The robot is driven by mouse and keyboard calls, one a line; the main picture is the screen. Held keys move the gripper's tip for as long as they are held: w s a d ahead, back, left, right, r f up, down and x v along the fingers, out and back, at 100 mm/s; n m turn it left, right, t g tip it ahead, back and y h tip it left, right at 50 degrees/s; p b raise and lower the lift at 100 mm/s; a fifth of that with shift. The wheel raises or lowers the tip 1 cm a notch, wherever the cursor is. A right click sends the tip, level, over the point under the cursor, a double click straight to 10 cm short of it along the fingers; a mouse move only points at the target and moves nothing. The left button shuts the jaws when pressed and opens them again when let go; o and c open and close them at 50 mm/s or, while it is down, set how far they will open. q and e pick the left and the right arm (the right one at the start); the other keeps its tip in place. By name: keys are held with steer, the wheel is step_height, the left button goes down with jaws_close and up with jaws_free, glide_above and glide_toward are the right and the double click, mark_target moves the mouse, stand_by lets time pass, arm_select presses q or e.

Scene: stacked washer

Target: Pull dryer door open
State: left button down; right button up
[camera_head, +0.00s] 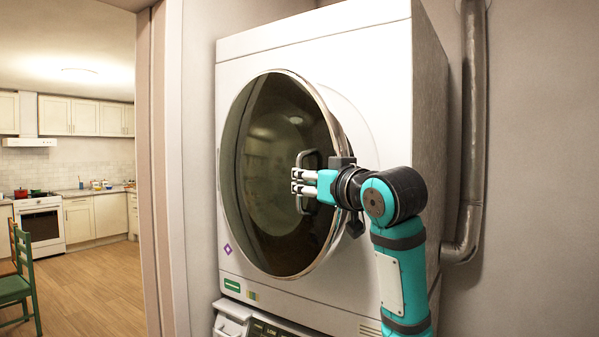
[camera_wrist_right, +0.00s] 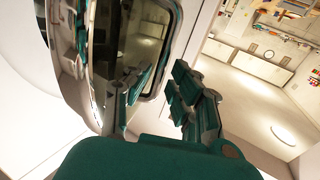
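The white dryer (camera_head: 315,48) has a round dark glass door (camera_head: 270,140) with a chrome rim. A dark D-shaped handle (camera_head: 307,156) sits on the right part of the door. Contact with the handle cannot be made out. My left gripper is out of view.
The dryer is stacked on a washer (camera_head: 232,322). A grey pipe (camera_head: 474,130) runs down the wall at right. A door frame (camera_head: 160,150) stands close at left, with a kitchen and a green chair (camera_head: 20,285) beyond it.

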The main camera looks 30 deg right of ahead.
mark_target(298, 203)
steer(key=w, duration=0.3)
steer(key=shift+d+p, duration=0.1)
steer(key=shift+p, duration=0.25)
steer(key=shift+w, duration=0.25)
steer(key=c, duration=0.4)
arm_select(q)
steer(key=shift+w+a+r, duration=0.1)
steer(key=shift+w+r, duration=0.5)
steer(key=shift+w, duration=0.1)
arm_select(e)
jaws_close()
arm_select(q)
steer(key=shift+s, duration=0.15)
arm_select(e)
steer(key=shift+w+f, duration=0.1)
